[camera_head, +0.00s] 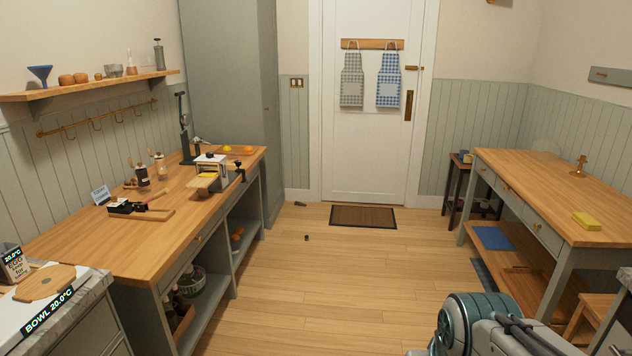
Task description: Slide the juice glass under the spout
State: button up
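I cannot make out a juice glass for certain in this view. A tall black lever stand (183,128), possibly a juice press, stands at the far end of the left counter. Its spout is too small to tell. A wooden board with orange fruit (232,149) lies behind it to the right. A small clear vessel (115,71) sits on the wall shelf, and I cannot tell whether it is a glass. Part of my arm shows at the bottom right, over the floor. My gripper is not in view.
The left wooden counter (105,234) holds a white hand-cranked machine (208,172), bottles (142,174) and a black tool on a board (127,208). A right-hand table (545,190) carries a yellow block (586,221). The floor (345,275) between them is mostly clear.

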aim_at(232, 154)
jog(key=i, duration=3.8)
jog(key=u, duration=1.4)
